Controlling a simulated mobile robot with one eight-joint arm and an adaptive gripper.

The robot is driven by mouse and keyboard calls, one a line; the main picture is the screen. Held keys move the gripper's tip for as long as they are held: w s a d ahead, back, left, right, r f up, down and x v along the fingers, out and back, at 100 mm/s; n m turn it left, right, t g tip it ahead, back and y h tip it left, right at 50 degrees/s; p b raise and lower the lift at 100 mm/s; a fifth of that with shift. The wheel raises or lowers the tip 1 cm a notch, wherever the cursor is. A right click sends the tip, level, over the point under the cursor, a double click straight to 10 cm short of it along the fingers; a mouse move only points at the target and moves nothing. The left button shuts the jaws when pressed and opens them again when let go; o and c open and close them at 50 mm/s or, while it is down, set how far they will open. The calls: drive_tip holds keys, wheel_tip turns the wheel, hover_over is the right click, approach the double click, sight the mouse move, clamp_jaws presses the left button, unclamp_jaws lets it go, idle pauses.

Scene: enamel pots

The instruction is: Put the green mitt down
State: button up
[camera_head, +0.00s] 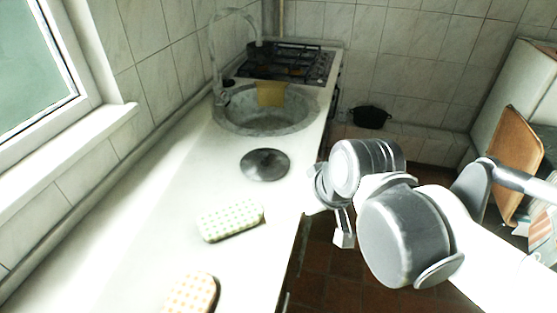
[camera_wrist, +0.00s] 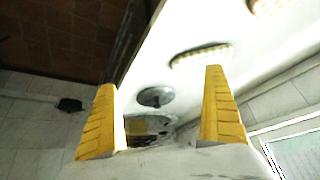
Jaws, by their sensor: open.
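The green mitt (camera_head: 231,219), pale with a green check, lies flat on the white counter in the head view. It also shows in the wrist view (camera_wrist: 200,56), near the top. My gripper (camera_wrist: 160,79) is open, with two yellow fingers wide apart and nothing between them. In the head view my gripper is partly hidden by my own arm, beside the counter's right edge, and it is apart from the mitt.
An orange-checked mitt (camera_head: 192,295) lies nearer on the counter (camera_head: 150,220). A dark round lid (camera_head: 265,164) lies between the green mitt and the sink (camera_head: 232,122). A stove (camera_head: 290,62) is beyond. A black pot (camera_head: 371,117) stands at the back right.

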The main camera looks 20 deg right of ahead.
drive_tip(key=shift+s+d+r+m+t+h, duration=0.2)
drive_tip(key=shift+s+d+m+t+h, duration=0.1)
drive_tip(key=shift+s, duration=0.15)
drive_tip(key=shift+s+d+r+m+t+h, duration=0.2)
drive_tip(key=shift+s+m+t, duration=0.1)
drive_tip(key=shift+s, duration=0.15)
